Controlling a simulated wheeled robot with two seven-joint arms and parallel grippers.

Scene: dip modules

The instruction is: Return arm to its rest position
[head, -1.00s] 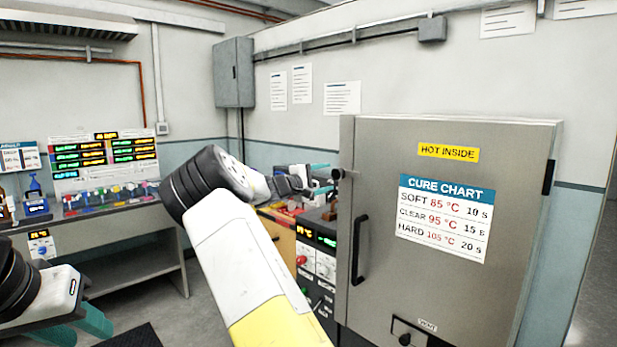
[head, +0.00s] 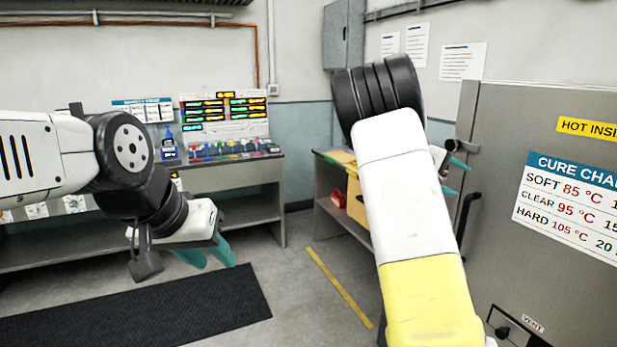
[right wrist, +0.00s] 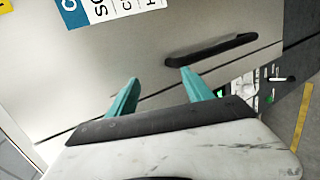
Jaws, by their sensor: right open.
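My left gripper (head: 207,255) hangs at the left of the head view, with teal fingers pointing down above the dark floor mat. Its fingers look apart, with nothing seen between them. My right arm rises through the middle of the head view and partly hides its own gripper (head: 455,176), whose teal fingertips show beside the oven door. In the right wrist view my right gripper (right wrist: 158,92) is open and empty. Its two teal fingers point toward the grey oven door, near the black handle (right wrist: 212,50); I cannot tell whether they touch it.
The grey oven (head: 500,130) with its cure chart (head: 575,205) stands shut at the right. A bench (head: 235,165) with colored modules and a lit display board (head: 225,113) stands at the back. A black mat (head: 150,310) and a yellow floor line (head: 338,287) lie on open floor.

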